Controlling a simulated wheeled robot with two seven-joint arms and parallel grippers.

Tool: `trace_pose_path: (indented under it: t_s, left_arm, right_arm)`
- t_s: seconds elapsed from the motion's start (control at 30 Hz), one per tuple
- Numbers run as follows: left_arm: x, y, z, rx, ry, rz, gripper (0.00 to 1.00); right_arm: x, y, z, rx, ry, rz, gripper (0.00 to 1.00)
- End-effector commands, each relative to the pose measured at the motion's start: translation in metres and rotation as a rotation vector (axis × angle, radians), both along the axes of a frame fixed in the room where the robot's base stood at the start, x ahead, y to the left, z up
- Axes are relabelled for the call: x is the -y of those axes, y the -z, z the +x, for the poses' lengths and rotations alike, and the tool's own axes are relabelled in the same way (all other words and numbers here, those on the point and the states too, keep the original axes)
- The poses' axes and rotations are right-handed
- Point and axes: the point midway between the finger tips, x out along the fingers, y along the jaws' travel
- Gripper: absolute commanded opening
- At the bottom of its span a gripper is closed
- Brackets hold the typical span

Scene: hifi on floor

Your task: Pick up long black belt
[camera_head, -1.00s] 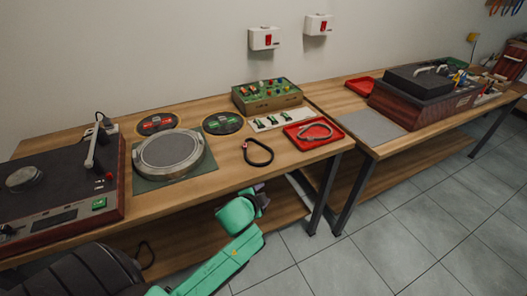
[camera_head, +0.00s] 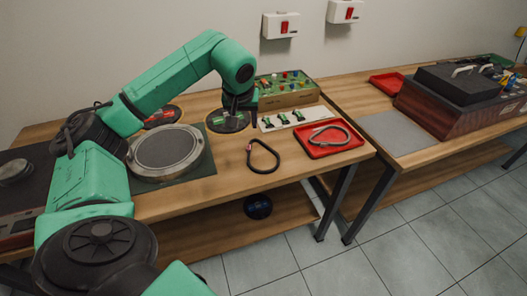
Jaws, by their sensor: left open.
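The black belt (camera_head: 277,160) lies as a loose closed loop on the wooden table, left of the red tray, with a small reddish mark at its upper left. My left gripper (camera_head: 238,118) hangs pointing down above the table, up and left of the belt in the head view. It is open and apart from the belt; its fingers are dark and small against the black disc behind them. My right gripper is not in view.
The red tray (camera_head: 308,150) holds a grey loop. A green control box (camera_head: 288,98) and a white strip with green parts (camera_head: 297,117) stand behind. A round platter (camera_head: 165,148) is left. A dark round thing (camera_head: 258,207) sits on the lower shelf. Table around the belt is clear.

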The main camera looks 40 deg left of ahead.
Motion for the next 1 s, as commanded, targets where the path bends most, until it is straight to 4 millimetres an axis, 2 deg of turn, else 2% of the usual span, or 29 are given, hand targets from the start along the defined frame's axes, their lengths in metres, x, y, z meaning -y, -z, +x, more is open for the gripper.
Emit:
trace_pose_path:
  t_s: [0.2, 0.47, 0.6, 0.7, 0.87, 0.9, 0.97, 1.0]
  left_arm:
    - [-0.009, 0.052, 0.017, -0.006, 0.002, -0.006, 0.51]
    - [-0.018, 0.089, 0.028, -0.003, 0.002, -0.006, 0.51]
    - [-0.023, 0.115, 0.035, -0.003, 0.001, -0.009, 0.51]
    - [-0.025, 0.125, 0.039, -0.001, 0.003, -0.008, 0.51]
    - [-0.026, 0.127, 0.039, 0.001, 0.003, -0.008, 0.51]
    - [-0.026, 0.127, 0.039, 0.001, 0.003, -0.008, 0.47]
    - [-0.026, 0.127, 0.039, 0.001, 0.003, -0.008, 0.24]
    - [-0.026, 0.127, 0.039, 0.001, 0.003, -0.008, 0.09]
  right_arm:
    - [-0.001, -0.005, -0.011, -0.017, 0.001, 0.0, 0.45]
    - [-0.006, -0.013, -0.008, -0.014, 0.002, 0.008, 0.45]
    - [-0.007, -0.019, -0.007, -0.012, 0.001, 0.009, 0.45]
    - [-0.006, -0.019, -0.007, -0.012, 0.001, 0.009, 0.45]
    - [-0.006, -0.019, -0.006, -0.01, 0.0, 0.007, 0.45]
    - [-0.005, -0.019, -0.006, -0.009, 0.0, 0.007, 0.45]
    - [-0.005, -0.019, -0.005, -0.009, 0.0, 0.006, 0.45]
    - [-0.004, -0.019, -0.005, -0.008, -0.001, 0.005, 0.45]
